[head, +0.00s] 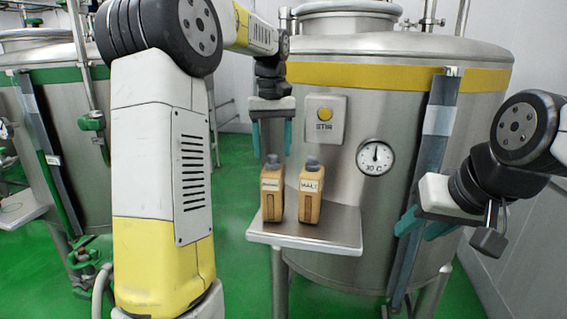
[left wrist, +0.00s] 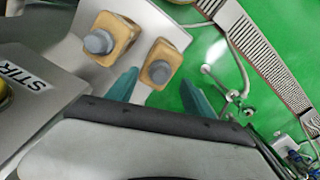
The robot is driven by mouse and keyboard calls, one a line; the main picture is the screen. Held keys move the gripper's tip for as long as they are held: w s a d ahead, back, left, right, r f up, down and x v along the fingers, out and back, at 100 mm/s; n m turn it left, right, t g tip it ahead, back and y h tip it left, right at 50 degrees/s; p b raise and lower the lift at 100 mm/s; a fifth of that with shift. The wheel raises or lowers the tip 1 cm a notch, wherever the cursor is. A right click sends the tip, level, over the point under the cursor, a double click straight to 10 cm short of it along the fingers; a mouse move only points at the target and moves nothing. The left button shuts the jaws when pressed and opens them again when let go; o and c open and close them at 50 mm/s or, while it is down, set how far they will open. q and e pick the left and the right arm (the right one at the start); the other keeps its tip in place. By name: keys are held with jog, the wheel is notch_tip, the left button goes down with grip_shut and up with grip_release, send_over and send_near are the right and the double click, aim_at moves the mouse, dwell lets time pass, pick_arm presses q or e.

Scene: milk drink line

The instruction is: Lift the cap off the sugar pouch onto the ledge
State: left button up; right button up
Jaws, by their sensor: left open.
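Two tan pouches with grey caps stand upright side by side on a steel ledge (head: 340,224). The left pouch (head: 270,206) has a label too blurred to read; the right one (head: 309,208) reads MALT. The left pouch's cap (head: 272,161) is on its top; it also shows in the left wrist view (left wrist: 160,72). The malt cap (head: 311,164) is on too. My left gripper (head: 272,150) is open and empty, pointing down just above the left pouch's cap, fingers either side of it and apart. My right gripper (head: 422,228) is open and empty, right of the ledge.
A steel tank (head: 400,75) stands behind the ledge, with a yellow-button STIR panel (head: 325,119) and a round dial (head: 375,158). The ledge is bare right of the malt pouch and at its front. Another tank (head: 40,120) stands at the left.

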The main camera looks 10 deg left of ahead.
aim_at(273, 161)
pick_arm(q)
jog(key=shift+f, duration=1.45)
grip_shut()
jog(key=shift+r, duration=0.15)
